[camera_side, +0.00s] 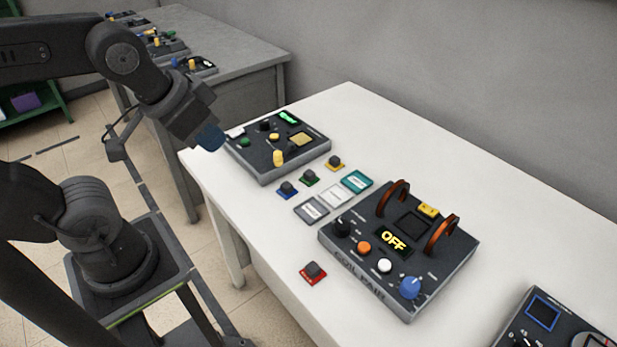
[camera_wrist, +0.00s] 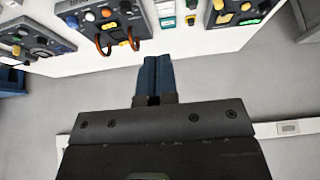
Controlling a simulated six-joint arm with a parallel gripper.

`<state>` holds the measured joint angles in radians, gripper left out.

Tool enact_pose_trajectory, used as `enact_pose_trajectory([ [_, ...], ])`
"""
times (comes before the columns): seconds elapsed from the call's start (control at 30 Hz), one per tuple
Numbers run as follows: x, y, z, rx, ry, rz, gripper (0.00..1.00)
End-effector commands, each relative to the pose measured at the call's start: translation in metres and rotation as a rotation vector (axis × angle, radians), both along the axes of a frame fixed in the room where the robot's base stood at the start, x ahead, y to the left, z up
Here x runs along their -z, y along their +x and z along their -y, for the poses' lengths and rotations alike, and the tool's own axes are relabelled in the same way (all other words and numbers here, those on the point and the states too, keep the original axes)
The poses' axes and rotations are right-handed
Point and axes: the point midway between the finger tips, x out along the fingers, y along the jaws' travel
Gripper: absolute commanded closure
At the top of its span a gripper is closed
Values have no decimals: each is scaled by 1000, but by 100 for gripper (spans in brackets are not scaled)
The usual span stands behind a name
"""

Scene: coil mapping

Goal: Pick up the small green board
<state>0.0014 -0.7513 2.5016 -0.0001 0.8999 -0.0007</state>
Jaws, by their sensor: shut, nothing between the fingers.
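The small green board (camera_side: 309,178) carries a dark block on top and lies on the white table. In the side view it sits between a small blue board (camera_side: 287,190) and a small yellow board (camera_side: 334,164). My gripper (camera_side: 208,138) is up at the left, over the table's far-left corner area and well apart from the green board. In the wrist view the two blue fingers of my gripper (camera_wrist: 157,62) are together and empty. Small boards show near the top there, but I cannot tell the green one for sure.
A coil box (camera_side: 400,295) reading OFF stands right of the small boards. A dark control box (camera_side: 262,165) stands behind them. Grey, white and teal plates (camera_side: 357,181) lie between, and a red board (camera_side: 313,273) lies in front. Another instrument (camera_side: 545,335) is at lower right.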

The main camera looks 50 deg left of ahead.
Motion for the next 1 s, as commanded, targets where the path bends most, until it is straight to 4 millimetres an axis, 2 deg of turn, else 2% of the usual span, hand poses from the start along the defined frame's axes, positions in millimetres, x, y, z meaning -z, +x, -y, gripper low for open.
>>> enact_pose_trajectory([
  [0.47,0,0,0,-1,0,0,100],
  [1.0,0,0,0,-1,0,0,48],
])
